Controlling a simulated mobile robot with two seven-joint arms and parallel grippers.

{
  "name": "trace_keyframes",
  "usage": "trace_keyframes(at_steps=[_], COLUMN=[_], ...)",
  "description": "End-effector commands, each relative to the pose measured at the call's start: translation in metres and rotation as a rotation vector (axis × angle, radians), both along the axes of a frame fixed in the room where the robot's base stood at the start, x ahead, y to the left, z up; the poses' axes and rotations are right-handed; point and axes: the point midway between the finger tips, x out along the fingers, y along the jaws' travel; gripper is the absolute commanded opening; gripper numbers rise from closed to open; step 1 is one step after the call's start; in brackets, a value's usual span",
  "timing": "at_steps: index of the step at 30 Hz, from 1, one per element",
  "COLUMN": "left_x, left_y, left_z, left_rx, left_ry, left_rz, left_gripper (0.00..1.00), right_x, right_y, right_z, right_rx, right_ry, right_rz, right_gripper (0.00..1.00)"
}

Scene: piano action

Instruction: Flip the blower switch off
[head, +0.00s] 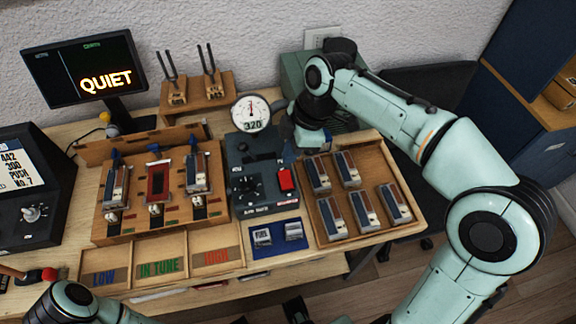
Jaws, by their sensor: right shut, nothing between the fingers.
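A dark control box (246,200) stands mid-table, with a round gauge (251,113) reading 320 above it. A red rocker switch (286,180) sits on the box's right side, and a black knob (255,191) is left of it. The labels are too small to read, and I cannot tell the switch's position. My right gripper (289,153) is shut and empty, pointing down just behind the red switch; its fingertips are small and dark, and I cannot tell whether they touch the box.
A wooden tray (375,237) of several blocks lies right of the box. A wooden fixture (128,226) with more blocks is left. Labelled bins (161,268) line the front. A screen (84,70) reading QUIET and two tuning forks (190,75) stand behind; a green box (294,68) is beyond.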

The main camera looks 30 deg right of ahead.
Motion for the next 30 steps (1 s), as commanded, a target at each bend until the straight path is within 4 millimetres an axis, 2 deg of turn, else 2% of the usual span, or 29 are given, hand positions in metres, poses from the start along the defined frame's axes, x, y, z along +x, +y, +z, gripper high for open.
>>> trace_keyframes(at_steps=[1, 3, 10, 30], left_x=[-0.001, -0.002, -0.002, -0.002], left_y=[0.0, 0.0, 0.0, 0.0], left_z=[-0.003, -0.005, -0.008, -0.009], left_rx=[0.0, 0.0, 0.0, 0.0], left_ry=[0.001, 0.002, 0.003, 0.003], left_rz=[0.0, 0.0, 0.0, 0.0], left_gripper=[0.47, 0.47, 0.47, 0.47], right_x=[0.001, 0.002, 0.006, 0.011], right_y=[0.003, 0.007, 0.005, 0.003], right_z=[-0.013, -0.026, -0.054, -0.068], right_rx=[-0.001, 0.0, -0.001, 0.002], right_ry=[0.005, 0.004, 0.002, 0.01], right_rz=[0.001, 0.002, 0.001, 0.0], right_gripper=[0.0, 0.0, 0.0, 0.0])
